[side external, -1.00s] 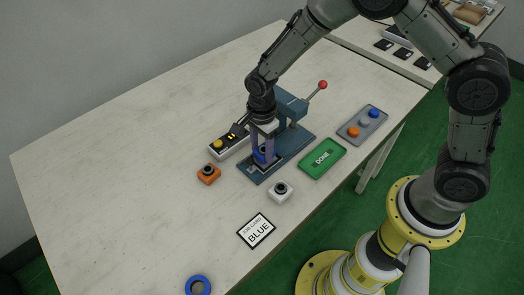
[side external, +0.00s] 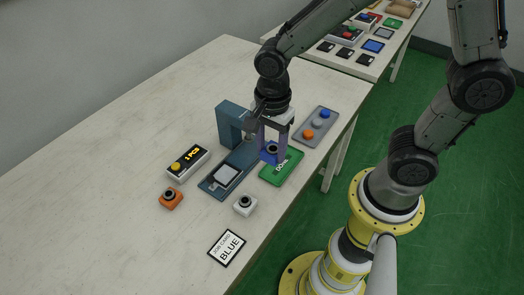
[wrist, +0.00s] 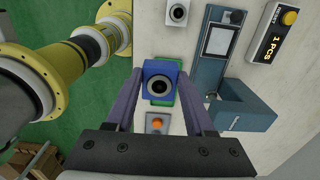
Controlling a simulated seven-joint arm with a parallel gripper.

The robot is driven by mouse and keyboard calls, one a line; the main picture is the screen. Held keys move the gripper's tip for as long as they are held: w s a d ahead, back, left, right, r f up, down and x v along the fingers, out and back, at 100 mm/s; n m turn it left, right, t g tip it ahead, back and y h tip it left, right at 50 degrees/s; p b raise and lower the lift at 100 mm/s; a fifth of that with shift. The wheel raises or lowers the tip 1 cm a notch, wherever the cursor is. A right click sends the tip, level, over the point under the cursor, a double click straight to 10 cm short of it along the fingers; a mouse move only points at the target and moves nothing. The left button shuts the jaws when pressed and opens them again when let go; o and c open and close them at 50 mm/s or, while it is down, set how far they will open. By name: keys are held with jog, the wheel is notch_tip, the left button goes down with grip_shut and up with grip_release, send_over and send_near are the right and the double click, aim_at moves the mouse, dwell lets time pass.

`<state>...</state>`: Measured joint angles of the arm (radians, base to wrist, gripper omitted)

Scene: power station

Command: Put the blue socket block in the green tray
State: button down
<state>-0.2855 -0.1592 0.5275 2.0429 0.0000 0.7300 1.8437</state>
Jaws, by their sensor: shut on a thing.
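The blue socket block (side external: 267,156), with a dark round socket on top, is between the two fingers of my gripper (side external: 273,153), which is shut on it. In the wrist view the block (wrist: 149,70) also sits upright between the fingers. The green tray (side external: 275,176), with DONE lettering, lies at the table edge. The block is over the tray's far-left part and hides some of it. In the wrist view green tray (wrist: 168,98) shows behind the block. I cannot tell whether the block touches the tray.
A blue-grey press (side external: 231,117) with a bare plate (side external: 226,176) stands left of my gripper. An orange block (side external: 171,198), a white block (side external: 245,205), a counter reading 1 PCS (side external: 187,163), a BLUE job card (side external: 227,247) and a grey button tray (side external: 306,143) are nearby.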

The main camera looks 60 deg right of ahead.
jog(key=s+d, duration=0.9)
jog(key=s, duration=0.3)
jog(key=w+f, duration=0.3)
jog(key=w, duration=0.1)
jog(key=w+f, duration=0.4)
jog(key=w, duration=0.1)
jog(key=w+f, duration=0.3)
jog(key=w, duration=0.2)
jog(key=shift+d+f, duration=0.15)
jog(key=shift+d, duration=0.05)
jog(key=shift+w+f, duration=0.15)
jog(key=shift+f, duration=0.75)
jog(key=shift+w+f, duration=0.1)
jog(key=shift+f, duration=0.8)
jog(key=shift+f, duration=0.15)
jog(key=shift+c, duration=1.3)
grip_release()
